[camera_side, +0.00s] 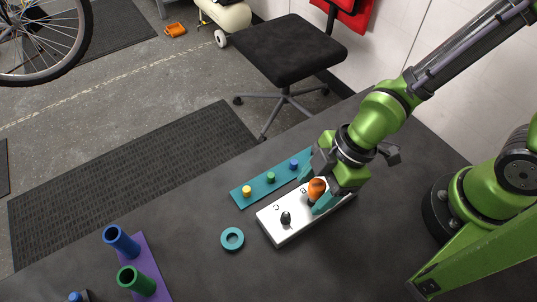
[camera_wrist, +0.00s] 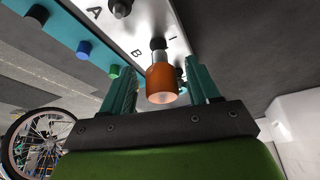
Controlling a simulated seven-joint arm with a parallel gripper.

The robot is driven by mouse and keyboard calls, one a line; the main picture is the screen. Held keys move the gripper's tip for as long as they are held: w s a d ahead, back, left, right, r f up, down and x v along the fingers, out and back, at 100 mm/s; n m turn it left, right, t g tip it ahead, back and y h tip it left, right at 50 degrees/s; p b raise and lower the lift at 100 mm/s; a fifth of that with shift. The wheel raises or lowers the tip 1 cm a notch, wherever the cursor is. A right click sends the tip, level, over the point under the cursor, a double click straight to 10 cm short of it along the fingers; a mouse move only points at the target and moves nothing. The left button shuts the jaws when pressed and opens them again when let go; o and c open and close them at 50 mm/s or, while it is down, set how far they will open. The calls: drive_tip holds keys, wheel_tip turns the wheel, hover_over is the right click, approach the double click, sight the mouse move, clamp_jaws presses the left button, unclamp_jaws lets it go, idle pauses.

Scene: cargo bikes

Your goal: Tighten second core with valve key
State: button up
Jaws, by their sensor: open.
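The orange valve key (camera_side: 317,187) stands upright over the middle post, by the letter B, on the white block (camera_side: 276,237). In the wrist view the key (camera_wrist: 162,82) sits over a dark stem, between my open fingers, with a visible gap on each side. My gripper (camera_side: 314,184) is around the key and not closed on it; its teal fingers also show in the wrist view (camera_wrist: 159,82). A black valve stem (camera_side: 286,218) stands by the letter C. Another stem (camera_wrist: 121,7) is by the letter A in the wrist view; my gripper hides it in the side view.
A teal strip (camera_side: 258,190) with yellow, green and blue caps lies behind the block. A teal ring (camera_side: 232,239) lies to its left. A purple base (camera_side: 153,272) holds upright blue and green tubes at lower left. The dark table between is clear.

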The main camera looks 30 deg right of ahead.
drive_tip(key=n+g, duration=0.2)
drive_tip(key=n, duration=0.3)
drive_tip(key=shift+n, duration=0.3)
drive_tip(key=n+g, duration=0.1)
drive_tip(key=n, duration=0.2)
drive_tip(key=shift+n+g, duration=0.3)
drive_tip(key=c, duration=1.1)
drive_tip(key=m+t, duration=0.1)
drive_tip(key=m, duration=0.2)
drive_tip(key=shift+m, duration=0.3)
clamp_jaws()
drive_tip(key=shift+r, duration=3.5)
